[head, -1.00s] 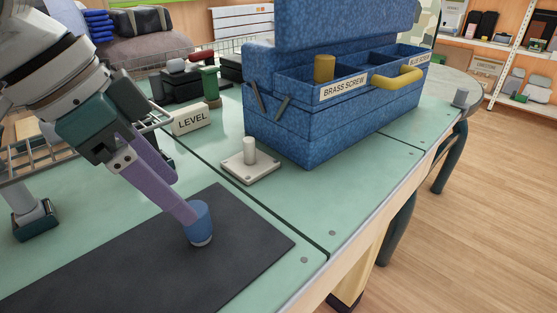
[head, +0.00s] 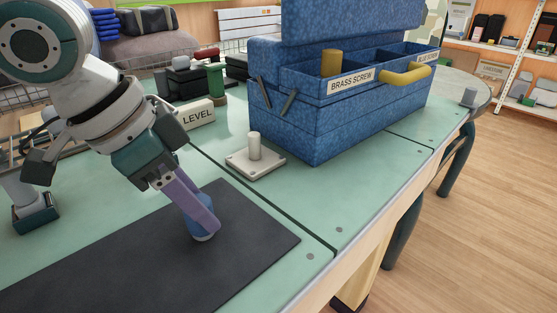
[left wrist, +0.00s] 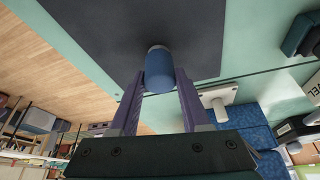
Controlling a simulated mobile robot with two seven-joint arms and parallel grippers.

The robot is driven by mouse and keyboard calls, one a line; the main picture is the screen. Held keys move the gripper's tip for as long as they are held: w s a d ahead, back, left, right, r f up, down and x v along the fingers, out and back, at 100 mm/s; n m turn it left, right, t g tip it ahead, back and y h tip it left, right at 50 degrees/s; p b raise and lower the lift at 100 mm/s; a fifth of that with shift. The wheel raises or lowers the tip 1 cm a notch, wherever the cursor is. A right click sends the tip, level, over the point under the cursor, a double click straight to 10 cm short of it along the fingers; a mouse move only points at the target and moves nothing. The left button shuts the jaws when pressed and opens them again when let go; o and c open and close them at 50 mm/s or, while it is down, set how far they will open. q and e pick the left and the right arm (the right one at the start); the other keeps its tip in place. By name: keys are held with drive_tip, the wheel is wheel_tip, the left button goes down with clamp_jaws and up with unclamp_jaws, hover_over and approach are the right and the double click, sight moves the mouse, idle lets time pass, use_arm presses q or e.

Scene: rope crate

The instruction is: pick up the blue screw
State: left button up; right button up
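The blue screw (head: 194,228) stands upright on the dark mat (head: 130,260), its blue part above a pale lower end. It is partly hidden by a purple finger in the head view. In the left wrist view the blue screw (left wrist: 158,72) sits between the two fingertips. My left gripper (left wrist: 159,85) is open, a finger on each side of the screw, with narrow gaps that look clear. It also shows in the head view (head: 205,222), reaching down from the upper left. My right gripper is not in view.
A blue toolbox (head: 350,125) with labelled compartments stands at the back right, a brass screw (head: 331,62) in one. A pale plate with a peg (head: 255,160) sits before it. A LEVEL sign (head: 197,116) stands behind. The mat's right part is clear.

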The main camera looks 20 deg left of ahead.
use_arm(q)
clamp_jaws()
idle(0.5)
wheel_tip(320, 180, up, 20)
drive_tip(key=p, duration=0.6)
